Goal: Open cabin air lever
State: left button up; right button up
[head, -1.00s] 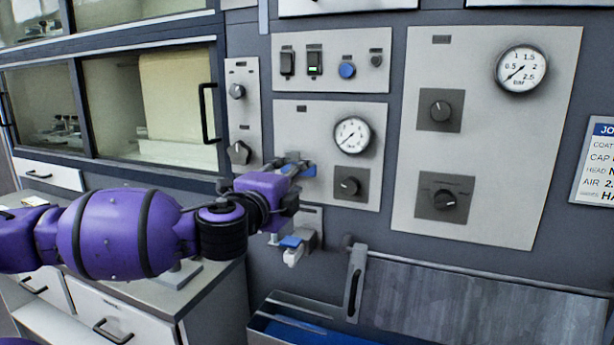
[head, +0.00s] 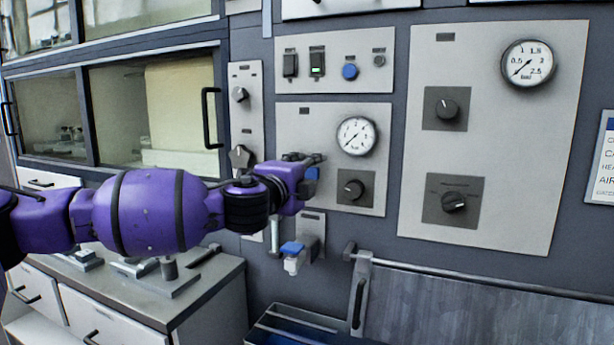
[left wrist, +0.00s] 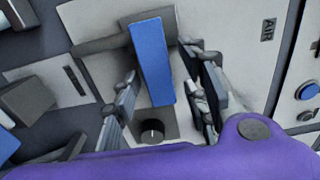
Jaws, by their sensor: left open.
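A blue lever (left wrist: 151,60) shows in the left wrist view, on a grey mount on the light panel beside a label reading AIR. Its long blue handle lies between the two fingers of my left gripper (left wrist: 162,92), which is open with a finger on each side. I cannot tell whether either finger touches the handle. In the head view my left gripper (head: 308,170) is at the lower left of the gauge panel, and only a small part of the blue lever (head: 312,174) shows behind it. My right gripper is not in view.
A pressure gauge (head: 356,136) and a black knob (head: 353,189) sit right of the gripper. Below it a second blue-handled valve (head: 292,249) sticks out from the wall. A grey counter (head: 205,283) stands at lower left, and a blue-lined bin (head: 290,335) at the bottom.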

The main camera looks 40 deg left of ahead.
pick_arm(q)
grip_shut()
dwell(0.4)
